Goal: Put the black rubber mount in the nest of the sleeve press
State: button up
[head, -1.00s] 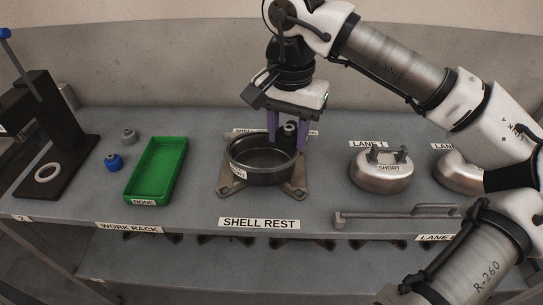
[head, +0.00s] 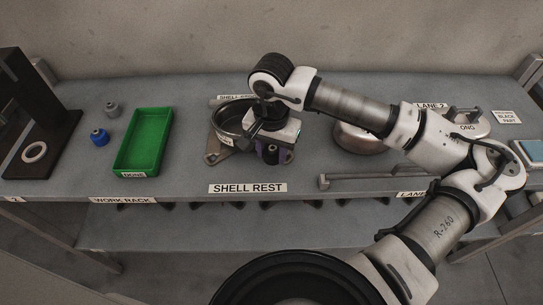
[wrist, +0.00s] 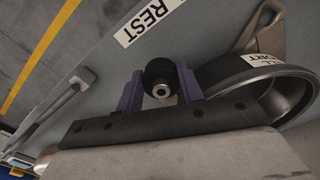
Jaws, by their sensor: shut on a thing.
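My gripper (head: 270,155) has its purple fingers shut on the black rubber mount (wrist: 159,76), a small dark cylinder with a metal stud at its centre. In the head view my wrist hides much of it. They are at the right front of the dark shell (head: 228,116) on the shell rest. The wrist view shows the shell (wrist: 244,88) just right of the fingers, and the mount appears clear of it. The sleeve press (head: 62,125) stands at the far left as a black frame on a black base. A white ring (head: 34,152), apparently its nest, lies on that base.
A green DONE tray (head: 143,141) lies between press and shell. A blue mount (head: 99,136) and a grey mount (head: 112,110) stand beside the press. Metal domes (head: 357,139) and a long bar handle (head: 372,179) are to the right. The bench front between tray and shell is clear.

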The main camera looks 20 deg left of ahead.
aim_at(272, 161)
jog(key=shift+f+p, duration=0.3)
jog(key=shift+f, duration=1.45)
jog(key=shift+f, duration=0.15)
jog(key=o, duration=1)
